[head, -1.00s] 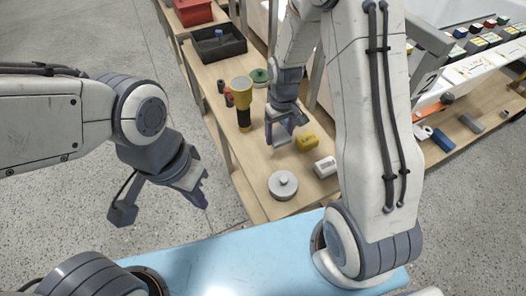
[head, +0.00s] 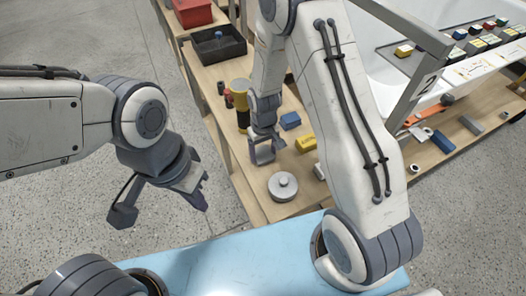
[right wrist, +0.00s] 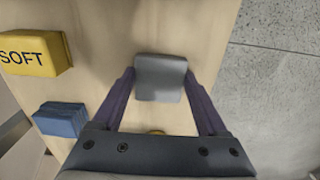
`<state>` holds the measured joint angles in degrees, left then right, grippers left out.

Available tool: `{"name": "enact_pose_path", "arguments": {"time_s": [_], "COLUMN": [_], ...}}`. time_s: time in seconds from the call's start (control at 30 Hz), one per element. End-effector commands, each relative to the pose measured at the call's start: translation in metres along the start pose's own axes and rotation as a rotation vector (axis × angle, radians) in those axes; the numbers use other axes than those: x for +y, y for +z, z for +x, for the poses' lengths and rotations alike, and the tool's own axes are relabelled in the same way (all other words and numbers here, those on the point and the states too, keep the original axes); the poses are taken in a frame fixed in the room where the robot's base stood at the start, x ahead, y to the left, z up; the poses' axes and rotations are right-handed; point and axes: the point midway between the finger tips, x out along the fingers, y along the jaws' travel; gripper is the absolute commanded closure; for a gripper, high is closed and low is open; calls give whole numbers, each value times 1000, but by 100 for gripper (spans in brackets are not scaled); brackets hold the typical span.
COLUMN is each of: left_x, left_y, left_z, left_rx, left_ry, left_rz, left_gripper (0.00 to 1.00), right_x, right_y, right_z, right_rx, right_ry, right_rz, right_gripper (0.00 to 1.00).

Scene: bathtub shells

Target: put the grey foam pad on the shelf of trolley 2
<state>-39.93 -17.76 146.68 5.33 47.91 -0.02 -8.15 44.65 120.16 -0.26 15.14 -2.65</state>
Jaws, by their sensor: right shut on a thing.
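The grey foam pad (right wrist: 160,77) is between the two fingertips of my right gripper (right wrist: 162,85) in the right wrist view. The gripper is shut on it. In the head view my right gripper (head: 262,153) is low over the left wooden bench, beside the yellow block; I cannot tell whether the pad touches the wood. Trolley 2, with its "2" plate (head: 428,83), stands at the right; its wooden shelf (head: 424,158) holds a few things. My left gripper (head: 200,190) is open and empty over the floor at the left.
Near the right gripper are a yellow "SOFT" block (head: 306,144), a blue block (head: 290,120), a grey lidded disc (head: 283,186) and a yellow-black torch (head: 241,100).

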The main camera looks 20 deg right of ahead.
Motion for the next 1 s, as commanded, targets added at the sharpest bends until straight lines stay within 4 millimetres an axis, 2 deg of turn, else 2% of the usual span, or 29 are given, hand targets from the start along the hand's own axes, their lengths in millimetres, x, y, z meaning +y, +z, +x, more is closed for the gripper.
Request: {"name": "enact_pose_path", "arguments": {"time_s": [0.03,0.07,0.1,0.13,0.33,0.47,0.57,0.9,1.0], "left_x": [0,0,0,0,0,0,0,0,0], "left_y": [0,0,0,0,0,0,0,0,0], "left_z": [2,2,1,1,1,-1,-2,-7,-8], "left_rx": [0,0,0,0,0,0,0,0,0], "left_ry": [0,0,0,0,0,0,0,0,0], "left_rz": [0,0,0,0,0,0,0,0,0], "left_gripper": [100,100,100,100,100,100,100,100,100], "right_x": [0,0,0,0,0,0,0,0,0], "right_y": [0,0,0,0,0,-1,-2,-1,-1], "right_z": [3,3,2,2,2,-6,-21,-93,-107], "right_rx": [-1,0,0,0,0,3,5,6,4], "right_ry": [0,0,0,0,0,0,0,0,0], "right_rz": [0,0,0,0,0,0,0,0,0], "right_gripper": [76,20,5,0,0,0,0,0,0]}}
